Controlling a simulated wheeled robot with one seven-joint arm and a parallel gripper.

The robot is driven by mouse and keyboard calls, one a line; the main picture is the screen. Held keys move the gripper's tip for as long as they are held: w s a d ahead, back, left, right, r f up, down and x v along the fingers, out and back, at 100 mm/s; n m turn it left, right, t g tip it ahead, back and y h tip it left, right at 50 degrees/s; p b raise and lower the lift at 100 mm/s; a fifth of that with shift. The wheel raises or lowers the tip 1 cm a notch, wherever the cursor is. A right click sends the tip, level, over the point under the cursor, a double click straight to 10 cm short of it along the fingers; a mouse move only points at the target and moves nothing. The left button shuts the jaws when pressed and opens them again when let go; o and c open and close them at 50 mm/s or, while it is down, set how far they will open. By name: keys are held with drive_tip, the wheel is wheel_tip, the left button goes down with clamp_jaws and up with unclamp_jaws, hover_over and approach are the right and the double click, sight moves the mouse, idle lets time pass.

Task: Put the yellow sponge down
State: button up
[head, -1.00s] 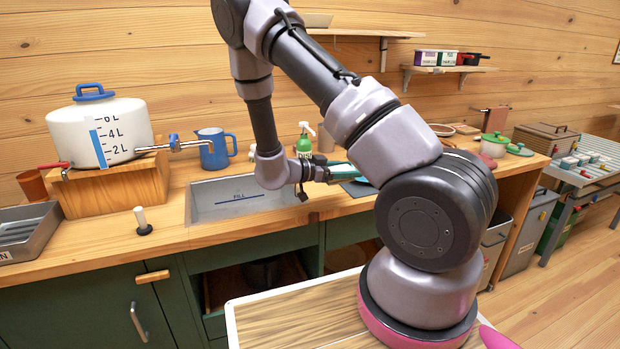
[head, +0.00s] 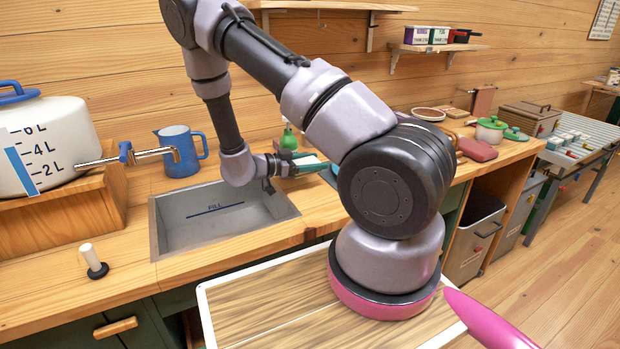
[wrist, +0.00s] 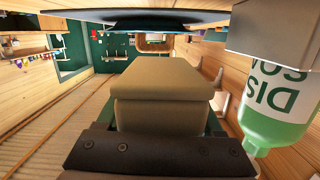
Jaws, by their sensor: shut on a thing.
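My gripper (head: 308,162) is over the counter, to the right of the sink, beside the green soap bottle (head: 288,138). The wrist picture is upside down, with the soap bottle (wrist: 275,105) close at the right. A dark blue rounded thing (wrist: 150,18), perhaps a plate, lies along the top. In the head view the sponge is too small and covered to make out clearly.
The steel sink (head: 215,232) lies left of my gripper. A blue jug (head: 180,150) and a white water tank (head: 45,145) stand farther left. Bare counter (head: 130,290) shows in front of the sink, with a small white-topped peg (head: 92,260).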

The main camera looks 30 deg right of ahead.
sight(313, 185)
drive_tip(key=shift+f, duration=2.6)
drive_tip(key=o, duration=1.5)
drive_tip(key=shift+f, duration=0.1)
drive_tip(key=shift+c, duration=0.2)
drive_tip(key=shift+a, duration=0.1)
drive_tip(key=a, duration=0.4)
drive_tip(key=a+r, duration=0.1)
drive_tip(key=a, duration=0.2)
drive_tip(key=a+r, duration=0.1)
drive_tip(key=a, duration=0.3)
drive_tip(key=shift+s+a, duration=0.25)
drive_tip(key=shift+a, duration=0.1)
